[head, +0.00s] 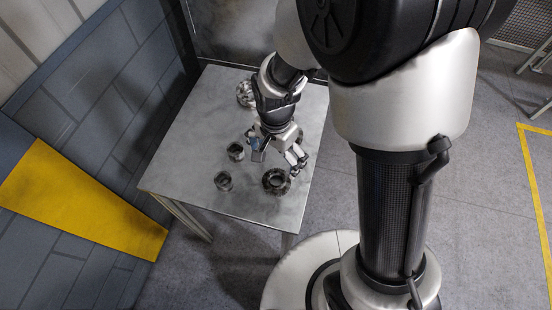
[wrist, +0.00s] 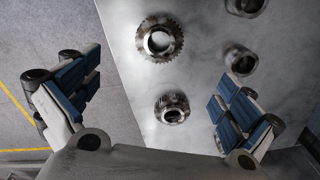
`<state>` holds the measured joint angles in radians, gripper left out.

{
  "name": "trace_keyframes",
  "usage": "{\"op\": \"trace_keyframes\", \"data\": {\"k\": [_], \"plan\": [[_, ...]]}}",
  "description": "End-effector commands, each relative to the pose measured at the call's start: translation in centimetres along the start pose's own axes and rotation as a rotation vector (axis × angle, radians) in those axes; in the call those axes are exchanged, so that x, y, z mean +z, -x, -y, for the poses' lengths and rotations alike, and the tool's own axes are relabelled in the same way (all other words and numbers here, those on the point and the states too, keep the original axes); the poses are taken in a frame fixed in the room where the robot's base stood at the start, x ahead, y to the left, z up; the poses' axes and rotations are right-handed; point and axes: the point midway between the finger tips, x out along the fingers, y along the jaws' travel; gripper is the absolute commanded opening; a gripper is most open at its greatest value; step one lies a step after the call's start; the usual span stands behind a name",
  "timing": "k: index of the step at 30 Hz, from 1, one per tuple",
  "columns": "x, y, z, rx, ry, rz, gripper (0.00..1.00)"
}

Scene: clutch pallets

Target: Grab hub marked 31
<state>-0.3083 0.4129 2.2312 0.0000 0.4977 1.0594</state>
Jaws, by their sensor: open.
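I cannot read any number on the metal hubs, so I cannot tell which is marked 31. In the wrist view one small round hub (wrist: 172,108) lies on the table between my fingers, apart from both; in the head view my gripper seems to hide it. My gripper (head: 277,158) is open and empty above the table, and both blue-padded fingers show in the wrist view (wrist: 155,92). A larger toothed part (wrist: 149,49) lies just beyond that hub. Two more hubs (wrist: 232,58) (wrist: 256,6) lie toward the right.
The metal table (head: 180,175) stands beside a grey block wall with a yellow stripe (head: 80,205). Another round part (head: 243,95) lies at the table's back, partly behind my arm. The table's front left is bare. A yellow floor line (head: 537,200) runs at right.

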Motion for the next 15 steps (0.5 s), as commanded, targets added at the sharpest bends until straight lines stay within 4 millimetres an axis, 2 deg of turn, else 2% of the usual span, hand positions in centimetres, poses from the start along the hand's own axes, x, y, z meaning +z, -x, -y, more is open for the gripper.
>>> {"op": "trace_keyframes", "data": {"k": [1, 9, 15], "plan": [[0.1, -1.6, -0.1, 0.005, 0.0, 0.003, 0.99], [0.0, -7.2, -0.1, 0.004, 0.001, 0.002, 0.99], [0.0, -9.1, -0.1, 0.0, 0.001, 0.0, 0.99]]}}
